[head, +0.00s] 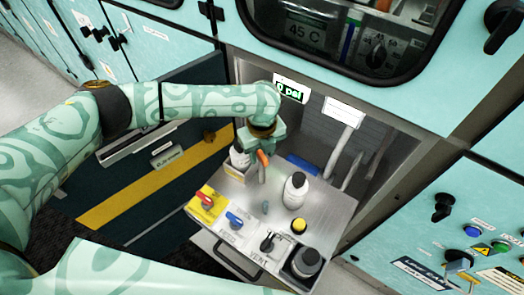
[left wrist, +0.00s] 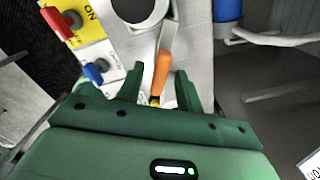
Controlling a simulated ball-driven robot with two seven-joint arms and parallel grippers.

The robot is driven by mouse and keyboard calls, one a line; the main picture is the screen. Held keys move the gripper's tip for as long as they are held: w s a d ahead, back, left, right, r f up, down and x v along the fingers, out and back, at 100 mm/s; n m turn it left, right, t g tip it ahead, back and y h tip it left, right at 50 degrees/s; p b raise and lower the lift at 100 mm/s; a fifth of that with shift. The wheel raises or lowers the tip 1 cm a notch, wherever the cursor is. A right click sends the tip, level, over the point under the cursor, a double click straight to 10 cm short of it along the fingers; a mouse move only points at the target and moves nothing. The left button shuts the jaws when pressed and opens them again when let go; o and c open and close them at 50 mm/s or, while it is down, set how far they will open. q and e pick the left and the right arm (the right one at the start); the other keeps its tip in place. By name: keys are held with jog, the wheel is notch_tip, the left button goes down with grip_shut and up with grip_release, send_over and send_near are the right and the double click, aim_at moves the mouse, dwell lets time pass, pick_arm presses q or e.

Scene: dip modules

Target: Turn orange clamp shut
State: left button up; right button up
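The orange clamp (head: 263,158) is a small lever at the back of the grey tray, just below my left gripper (head: 262,139) in the head view. In the left wrist view the orange clamp (left wrist: 162,70) lies lengthwise between the two green fingers of my left gripper (left wrist: 160,75). The fingers are apart, with a gap on both sides of the lever. The clamp's lower end, with a small yellow part, is between the fingers; the rest of its mount is hidden. My right gripper is out of view.
The tray (head: 325,200) carries a white bottle (head: 296,190), another bottle (head: 240,159) close beside the left gripper, a red knob (head: 207,202), a blue knob (head: 234,219) and a yellow button (head: 299,226). A green display (head: 290,90) reads 0 psi. Pipes stand behind.

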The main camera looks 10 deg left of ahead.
pick_arm(q)
grip_shut()
jog(key=shift+r+n+p, duration=0.15)
jog(key=shift+n+p, duration=0.15)
jog(key=shift+p, duration=0.2)
jog(key=n+p, duration=0.2)
jog(key=p, duration=0.1)
jog(key=shift+r+p, duration=0.15)
jog(key=shift+p, duration=0.2)
jog(key=shift+n+p, duration=1)
jog(key=shift+n, duration=0.1)
jog(key=shift+f+n+p, duration=0.25)
jog(key=shift+n+p, duration=0.25)
jog(key=shift+n, duration=0.1)
jog(key=shift+o, duration=0.6)
grip_release()
